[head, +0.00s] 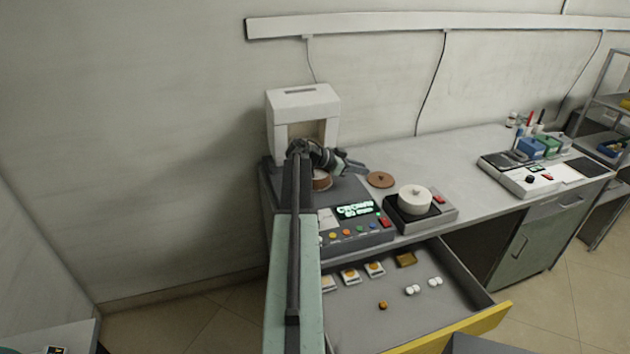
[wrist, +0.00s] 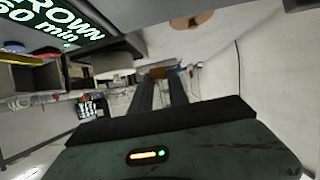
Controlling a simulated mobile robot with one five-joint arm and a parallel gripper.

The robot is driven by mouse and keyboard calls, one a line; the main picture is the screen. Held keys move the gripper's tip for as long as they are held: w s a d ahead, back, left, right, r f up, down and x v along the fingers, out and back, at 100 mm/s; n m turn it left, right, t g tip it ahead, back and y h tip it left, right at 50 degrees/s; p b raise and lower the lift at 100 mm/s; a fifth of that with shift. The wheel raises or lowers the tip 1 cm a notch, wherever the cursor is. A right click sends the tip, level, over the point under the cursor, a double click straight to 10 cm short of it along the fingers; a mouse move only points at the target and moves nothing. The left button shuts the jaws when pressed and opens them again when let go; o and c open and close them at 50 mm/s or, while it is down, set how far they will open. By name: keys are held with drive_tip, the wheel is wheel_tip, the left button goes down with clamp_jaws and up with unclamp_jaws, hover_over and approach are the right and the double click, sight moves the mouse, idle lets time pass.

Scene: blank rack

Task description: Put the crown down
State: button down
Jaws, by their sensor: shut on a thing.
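My gripper (head: 352,166) reaches over the grey machine (head: 345,190) in the head view, pointing right. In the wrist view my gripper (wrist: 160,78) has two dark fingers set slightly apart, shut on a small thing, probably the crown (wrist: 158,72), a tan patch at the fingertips. It is too small to make out clearly, and in the head view I cannot distinguish it. The machine's display (head: 358,210) reads "CROWN 60 min". A round brown-edged plate (head: 322,183) lies on the machine beneath my arm, partly hidden.
A brown disc (head: 380,180) lies on the counter (head: 440,160). A device with a white round pot (head: 415,198) stands to the right. The open drawer (head: 340,318) below holds several small items. The middle counter has free room.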

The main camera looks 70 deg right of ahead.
drive_tip(key=b, duration=0.1)
hover_over(318, 177)
drive_tip(key=shift+s+d+f, duration=0.15)
drive_tip(key=shift+s+f, duration=0.3)
drive_tip(key=shift+f, duration=0.2)
drive_tip(key=f+b, duration=0.2)
drive_tip(key=w+f+b, duration=0.1)
drive_tip(key=f+b, duration=0.1)
drive_tip(key=shift+r, duration=0.2)
drive_tip(key=c, duration=1.5)
unclamp_jaws()
drive_tip(key=shift+c, duration=0.2)
drive_tip(key=shift+r, duration=0.1)
drive_tip(key=p+v, duration=0.5)
drive_tip(key=v, duration=0.7)
